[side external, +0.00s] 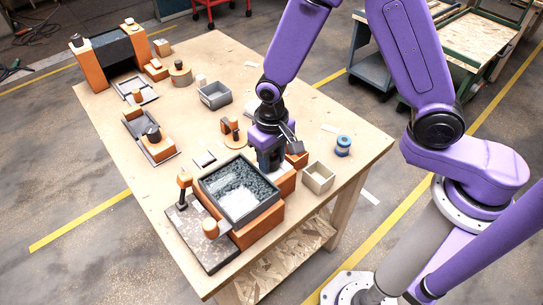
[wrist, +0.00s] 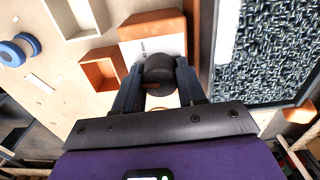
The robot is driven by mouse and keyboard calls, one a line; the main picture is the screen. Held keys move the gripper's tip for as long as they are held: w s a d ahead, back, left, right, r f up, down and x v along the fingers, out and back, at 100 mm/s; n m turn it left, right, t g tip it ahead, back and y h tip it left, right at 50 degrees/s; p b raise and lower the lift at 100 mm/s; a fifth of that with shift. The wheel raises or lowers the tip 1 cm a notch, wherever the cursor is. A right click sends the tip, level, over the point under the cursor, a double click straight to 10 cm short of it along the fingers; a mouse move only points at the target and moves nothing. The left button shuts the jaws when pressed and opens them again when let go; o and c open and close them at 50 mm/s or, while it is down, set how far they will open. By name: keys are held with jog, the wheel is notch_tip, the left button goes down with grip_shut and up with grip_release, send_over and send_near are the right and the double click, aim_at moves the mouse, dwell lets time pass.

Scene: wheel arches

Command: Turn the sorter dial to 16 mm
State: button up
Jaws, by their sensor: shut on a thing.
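The sorter (side external: 262,222) is an orange body with a grey-rimmed tray of small dark and pale bits on top. Its dial shows in the wrist view as a dark round knob (wrist: 160,70) with a small orange mark, in front of an orange block with a white label (wrist: 150,46). The label's lettering is too small to read fully, so I cannot tell the dial's setting. My gripper (wrist: 159,84) is shut on the knob, one finger on each side. In the side view my gripper (side external: 268,160) reaches down behind the tray and hides the dial.
A small beige open box (side external: 318,178) and a blue round item (side external: 343,145) stand right of my gripper. A small orange open box (wrist: 101,68) lies close by. A grey bin (side external: 215,95) and orange fixtures stand further back. The table's right edge is fairly clear.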

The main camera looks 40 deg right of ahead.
aim_at(272, 157)
jog(key=n, duration=1.2)
dwell(0.5)
jog(key=o, duration=1.1)
jog(key=shift+c, duration=0.2)
jog(key=shift+r, duration=0.1)
notch_tip(272, 157, up, 17)
jog(key=shift+r, duration=0.15)
